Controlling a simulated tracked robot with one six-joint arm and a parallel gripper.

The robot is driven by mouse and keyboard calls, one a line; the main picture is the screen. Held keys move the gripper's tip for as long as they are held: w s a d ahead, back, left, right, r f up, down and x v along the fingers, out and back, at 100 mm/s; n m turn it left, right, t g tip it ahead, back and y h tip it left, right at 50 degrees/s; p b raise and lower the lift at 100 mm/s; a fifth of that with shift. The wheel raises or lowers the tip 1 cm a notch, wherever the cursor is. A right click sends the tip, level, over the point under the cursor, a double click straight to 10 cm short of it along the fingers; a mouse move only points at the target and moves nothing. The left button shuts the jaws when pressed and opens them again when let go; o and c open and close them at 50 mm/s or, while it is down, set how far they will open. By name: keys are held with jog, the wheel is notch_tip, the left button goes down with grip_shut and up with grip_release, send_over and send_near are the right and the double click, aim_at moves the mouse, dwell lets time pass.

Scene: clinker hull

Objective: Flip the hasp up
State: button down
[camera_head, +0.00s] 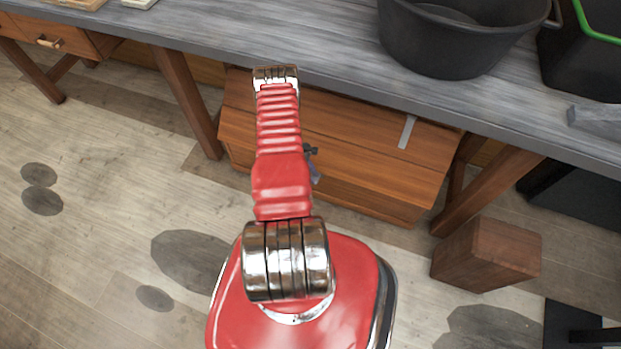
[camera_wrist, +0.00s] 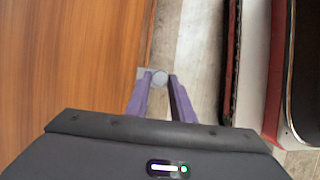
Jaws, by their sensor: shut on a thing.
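A wooden chest (camera_head: 350,135) stands under the workbench, and its brown wood fills the left of the wrist view (camera_wrist: 70,60). A small grey metal piece with a rounded end, apparently the hasp (camera_wrist: 160,77), sits at the chest's edge between my fingertips. My gripper (camera_wrist: 160,76) has purple fingers and is shut on this piece. In the head view my gripper (camera_head: 315,173) is at the chest's front, partly hidden behind my red arm. The hasp cannot be made out there.
A grey metal strap (camera_head: 407,132) lies on the chest's top at the right. The grey workbench (camera_head: 330,60) overhangs the chest and carries a black tub (camera_head: 450,45). A wooden block (camera_head: 485,255) stands on the floor at the right. The floor at the left is open.

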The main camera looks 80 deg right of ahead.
jog(key=shift+d+r+y, duration=0.3)
jog(key=shift+d+y, duration=0.15)
jog(key=shift+y, duration=0.05)
jog(key=shift+s+d+r+n+y, duration=0.1)
jog(key=shift+d+r+n+y, duration=0.25)
jog(key=shift+y, duration=0.4)
jog(key=shift+d+r+n+y, duration=0.1)
jog(key=shift+d+y, duration=0.35)
jog(key=shift+y, duration=0.3)
jog(key=shift+d+y, duration=0.1)
jog(key=shift+y, duration=0.2)
jog(key=c, duration=1.5)
grip_release()
jog(key=shift+c, duration=0.2)
